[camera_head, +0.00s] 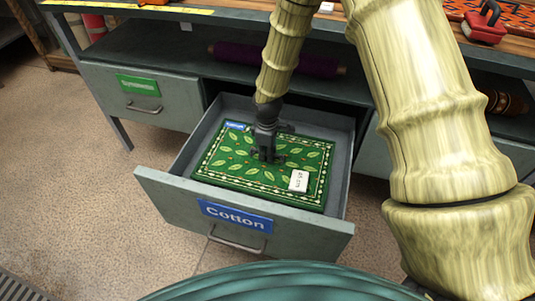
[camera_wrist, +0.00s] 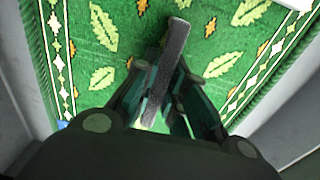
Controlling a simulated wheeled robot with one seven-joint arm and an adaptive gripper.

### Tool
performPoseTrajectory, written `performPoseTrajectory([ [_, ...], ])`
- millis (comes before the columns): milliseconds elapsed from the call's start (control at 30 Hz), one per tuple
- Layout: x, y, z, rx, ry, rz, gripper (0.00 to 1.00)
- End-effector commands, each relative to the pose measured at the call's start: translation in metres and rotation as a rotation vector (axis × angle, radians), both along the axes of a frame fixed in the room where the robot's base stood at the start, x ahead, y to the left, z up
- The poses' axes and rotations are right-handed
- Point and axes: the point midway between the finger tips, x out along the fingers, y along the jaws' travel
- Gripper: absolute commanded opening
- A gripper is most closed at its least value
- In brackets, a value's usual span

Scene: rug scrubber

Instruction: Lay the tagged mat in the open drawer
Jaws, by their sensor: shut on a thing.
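The green mat (camera_head: 238,174), with a leaf pattern and a cream border, lies inside the open drawer (camera_head: 165,199) labelled "Cotton". It looks flat. A white tag (camera_head: 298,181) is on its near right corner and a small blue label (camera_head: 236,126) on its far left corner. My gripper (camera_head: 267,157) points down at the mat's middle. In the wrist view my gripper (camera_wrist: 163,92) is shut on a dark grey strip (camera_wrist: 174,50) that seems to belong to the mat (camera_wrist: 105,75). The fingers hide where strip and mat meet.
Drawer walls stand close around the mat. A closed drawer with a green label (camera_head: 138,86) is at left. A purple roll (camera_head: 300,64) lies on the shelf behind. The floor at left is clear.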

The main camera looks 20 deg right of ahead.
Motion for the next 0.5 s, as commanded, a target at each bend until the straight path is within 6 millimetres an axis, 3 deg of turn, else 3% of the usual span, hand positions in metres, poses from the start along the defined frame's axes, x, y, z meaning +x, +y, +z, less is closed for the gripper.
performPoseTrajectory([
  [500,0.0005,-0.0001,-0.0058,0.000,-0.001,-0.001,0.00],
])
